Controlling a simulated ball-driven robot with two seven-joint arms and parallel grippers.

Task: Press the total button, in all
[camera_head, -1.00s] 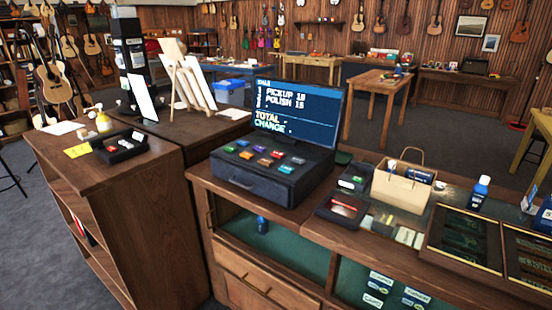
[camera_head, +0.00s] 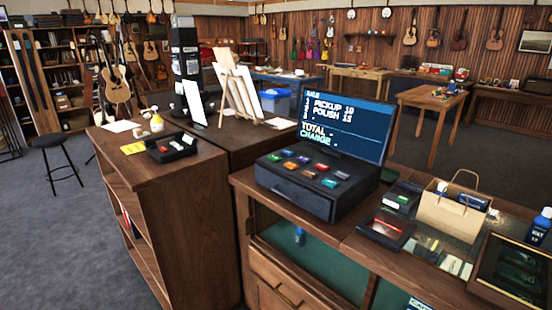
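The cash register (camera_head: 310,190) stands on the wooden counter right of the picture's middle. Its black sloped top carries several coloured buttons (camera_head: 306,165) in rows; their labels are too small to read, so I cannot tell which is the total button. The register's screen (camera_head: 345,130) lists "PICKUP 10" and "POLISH 15", with "TOTAL" and "CHANGE" lines below that show only a dash. Neither of my grippers is in view.
A paper bag (camera_head: 452,213) and a dark tray (camera_head: 387,228) stand right of the register. A stool (camera_head: 60,160) stands on open carpet at far left.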

